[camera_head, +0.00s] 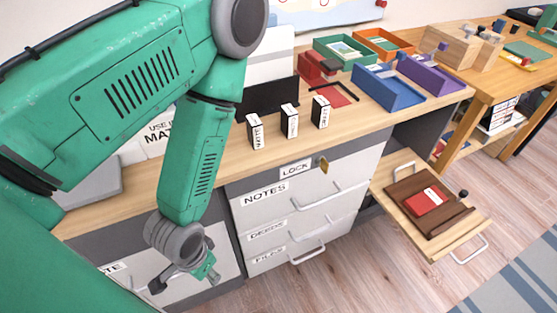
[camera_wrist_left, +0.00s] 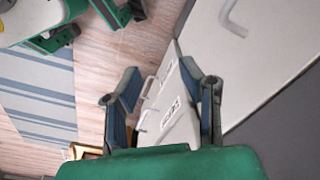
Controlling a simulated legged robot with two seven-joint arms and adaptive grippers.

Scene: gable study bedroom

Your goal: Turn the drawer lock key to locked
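The brass key (camera_head: 323,164) sits in the grey front of the drawer unit, just right of the LOCK label (camera_head: 295,170) and above the NOTES drawer (camera_head: 300,200). It looks roughly upright, but its exact turn is too small to tell. My left gripper (camera_head: 205,272) is low in front of the cabinet, well left of and below the key, touching nothing that I can see. In the left wrist view its two fingers (camera_wrist_left: 165,95) are spread with nothing between them, and labelled drawer fronts show beyond. Green and dark parts, probably my right arm, show at that view's top left.
Three small labelled blocks (camera_head: 289,120) stand on the desk top (camera_head: 225,165) above the drawers. Coloured trays (camera_head: 390,88) stand farther back. At the right a wooden drawer (camera_head: 400,205) is pulled out, holding a brown tray and a red item. Drawer handles (camera_head: 318,199) stick out below the key.

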